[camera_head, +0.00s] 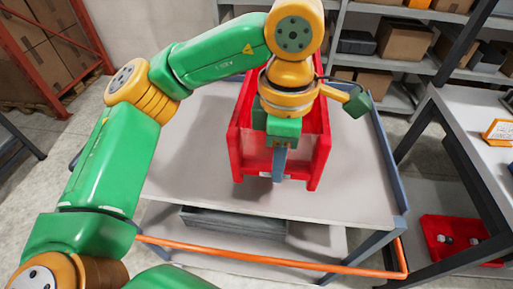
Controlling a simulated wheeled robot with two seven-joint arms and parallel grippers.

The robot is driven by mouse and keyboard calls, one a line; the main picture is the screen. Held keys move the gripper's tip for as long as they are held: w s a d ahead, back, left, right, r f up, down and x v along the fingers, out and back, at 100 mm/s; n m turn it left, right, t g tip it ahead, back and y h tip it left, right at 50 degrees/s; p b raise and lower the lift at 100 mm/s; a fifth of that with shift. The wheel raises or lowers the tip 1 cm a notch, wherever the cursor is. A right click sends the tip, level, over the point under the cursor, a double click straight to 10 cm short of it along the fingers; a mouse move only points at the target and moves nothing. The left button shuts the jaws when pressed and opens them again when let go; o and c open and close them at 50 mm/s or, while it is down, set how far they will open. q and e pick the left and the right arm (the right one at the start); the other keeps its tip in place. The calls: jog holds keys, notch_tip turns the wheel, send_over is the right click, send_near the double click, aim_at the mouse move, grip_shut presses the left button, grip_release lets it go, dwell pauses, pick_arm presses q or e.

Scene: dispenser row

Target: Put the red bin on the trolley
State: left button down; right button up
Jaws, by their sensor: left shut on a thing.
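The red bin (252,155) is an open box above the grey top of the trolley (345,195), near its middle. My left gripper (279,163) comes down over the near wall of the bin and is shut on it. My wrist and forearm hide much of the inside and far part of the bin. I cannot tell whether the bin's base touches the trolley top or hangs just above it. The trolley has blue-grey edges and an orange handle bar (270,264) along its near side. My right gripper is not in view.
A grey tray (235,222) lies on the trolley's lower shelf. At the right stands a workbench (475,125), with another red bin (455,241) holding small items below it. Shelves with boxes (403,40) stand behind. An orange rack (35,55) is at the far left.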

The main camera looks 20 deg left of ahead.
pick_arm(q)
jog(key=w+a+f, duration=0.1)
jog(key=f, duration=0.1)
jog(key=w+a+f, duration=0.2)
jog(key=w+a+f+p, duration=0.1)
jog(key=a+f, duration=0.1)
jog(key=shift+w, duration=0.2)
notch_tip(320, 180, down, 4)
jog(key=shift+a+r+p, duration=0.15)
jog(key=shift+r+p, duration=0.05)
jog(key=shift+p, duration=0.7)
jog(key=shift+f, duration=0.1)
jog(key=c, duration=0.6)
grip_release()
notch_tip(320, 180, up, 8)
jog(key=shift+f+b, duration=0.15)
jog(key=shift+b, duration=0.85)
notch_tip(320, 180, up, 4)
jog(key=shift+s+r+p, duration=0.1)
jog(key=shift+r+p, duration=0.1)
jog(key=shift+p, duration=0.1)
